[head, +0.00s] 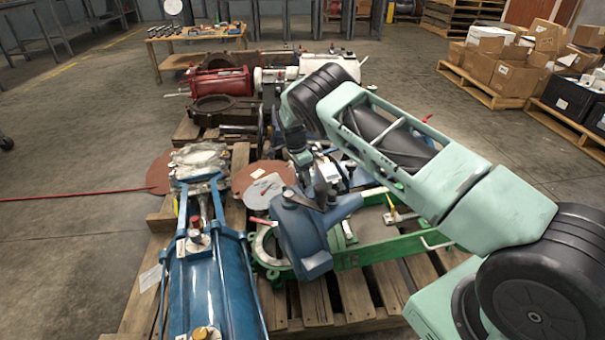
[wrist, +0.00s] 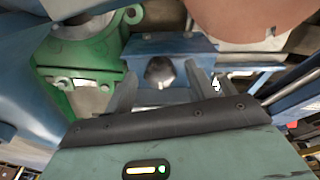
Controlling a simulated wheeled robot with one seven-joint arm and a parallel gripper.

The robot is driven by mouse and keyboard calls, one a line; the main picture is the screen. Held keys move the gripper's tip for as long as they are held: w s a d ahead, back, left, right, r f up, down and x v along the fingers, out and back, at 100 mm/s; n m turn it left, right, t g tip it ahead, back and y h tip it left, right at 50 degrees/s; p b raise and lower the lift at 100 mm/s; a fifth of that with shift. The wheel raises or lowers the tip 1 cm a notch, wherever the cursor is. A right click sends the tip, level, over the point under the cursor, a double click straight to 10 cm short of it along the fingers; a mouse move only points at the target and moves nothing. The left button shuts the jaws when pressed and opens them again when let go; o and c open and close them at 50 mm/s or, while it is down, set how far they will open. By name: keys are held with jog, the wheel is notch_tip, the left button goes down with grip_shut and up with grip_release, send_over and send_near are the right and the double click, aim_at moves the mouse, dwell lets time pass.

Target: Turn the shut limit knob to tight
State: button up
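A rounded grey metal knob (wrist: 160,72) sits on the face of a blue block (wrist: 150,45) in the wrist view. I cannot read a label or a tight mark on it. The two fingers of my gripper (wrist: 163,82) stand apart, one on each side of the knob in the picture. I cannot tell whether they touch it. In the head view my gripper (head: 323,190) is low over the pallet, at the blue valve body (head: 305,238). The knob cannot be made out there.
A blue cylinder unit (head: 210,285) lies at the left on the wooden pallet (head: 355,300), with a green frame (head: 375,248) at the right. Reddish discs (head: 262,180) lie behind. A red cylinder (head: 220,82) and boxes (head: 495,70) stand farther back. Open floor is at left.

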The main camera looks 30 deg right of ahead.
notch_tip(320, 180, up, 17)
jog(key=a+p, duration=0.2)
jog(key=p, duration=0.3)
jog(key=shift+w+a+p, duration=0.3)
jog(key=shift+a+p, duration=0.1)
jog(key=shift+r, duration=0.1)
jog(key=s+a+r+n+y, duration=0.2)
jog(key=s+a+r+n, duration=0.45)
jog(key=s+a, duration=0.4)
jog(key=s+a+r+n+y, duration=0.2)
jog(key=s+a+r+n, duration=0.4)
jog(key=s+a+r, duration=0.4)
jog(key=s+r+n+h+p, duration=0.1)
jog(key=s+n, duration=1.3)
jog(key=s, duration=1.5)
notch_tip(320, 180, up, 33)
jog(key=p, duration=3.2)
jog(key=shift+w+a+m+p, duration=0.15)
jog(key=shift+w+m+p, duration=0.15)
jog(key=shift+m+p, duration=0.1)
